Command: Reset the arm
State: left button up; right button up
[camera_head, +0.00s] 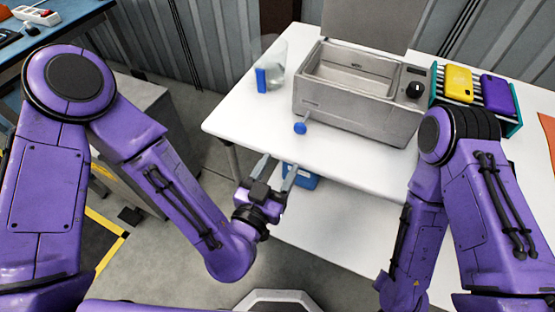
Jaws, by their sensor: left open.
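My left arm comes in from the left. Its gripper (276,170) is open and empty, in front of the white table's (228,124) front edge. My right arm comes in at the right and bends downward in front of the table. Its gripper is not visible, out of the picture at the bottom. Neither arm is seen touching an object.
A grey metal box (350,117) with an open lid and a blue knob (300,128) stands on the table. A clear container (274,62) with a blue part stands left of it. A rack right of it holds a yellow carton (458,83) and a purple carton (497,95).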

pick_arm(q)
jog(key=s+a+f+n+g+y, duration=0.25)
jog(key=a+f+n+g, duration=0.2)
jog(key=f, duration=0.55)
jog(key=s+a+f+n+g+y, duration=0.25)
jog(key=a+f, duration=0.35)
jog(key=f, duration=0.3)
jog(key=s+a+f+n+g+y, duration=0.2)
jog(key=s+a, duration=0.4)
jog(key=a, duration=0.3)
jog(key=s+a+f+n+g+y, duration=0.2)
jog(key=s+a+f+g+y, duration=0.1)
jog(key=s+a+f, duration=0.4)
jog(key=shift+a+g, duration=0.7)
jog(key=shift+a, duration=0.5)
